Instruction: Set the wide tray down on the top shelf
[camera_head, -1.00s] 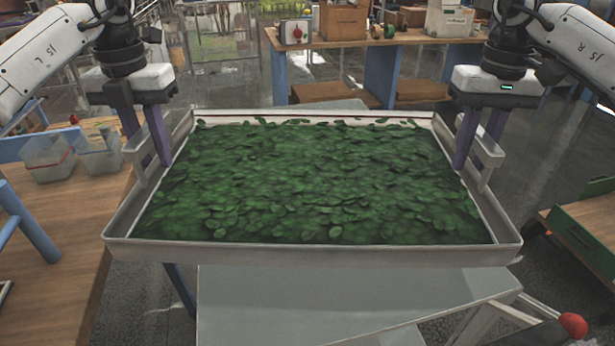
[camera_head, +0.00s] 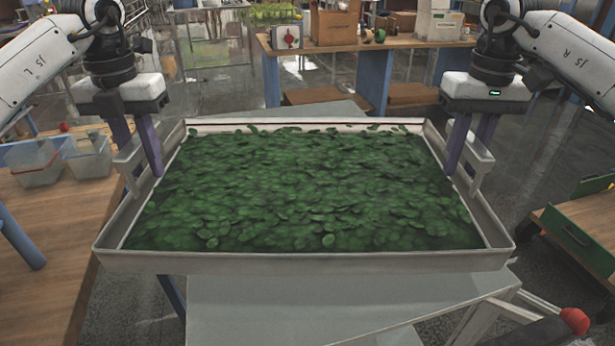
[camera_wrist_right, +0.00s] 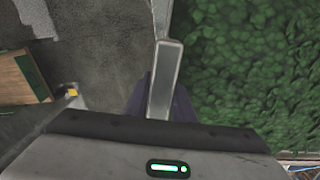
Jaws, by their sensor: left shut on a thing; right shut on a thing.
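The wide tray (camera_head: 300,262) is a shallow grey metal tray full of green leaves (camera_head: 300,190). It fills the middle of the head view and looks about level. My left gripper (camera_head: 142,165) is shut on the handle at the tray's left side. My right gripper (camera_head: 465,160) is shut on the handle at the right side. In the right wrist view the right handle (camera_wrist_right: 166,80) runs between purple fingers, with the leaves to its right. A grey flat surface (camera_head: 300,310) shows below the tray; I cannot tell the gap between them.
A wooden table (camera_head: 50,240) with clear plastic bins (camera_head: 38,163) stands at the left. A wooden bench (camera_head: 385,42) with boxes is at the back. A green-sided wooden cart (camera_head: 575,235) is at the right. A red knob (camera_head: 575,321) sits at the lower right.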

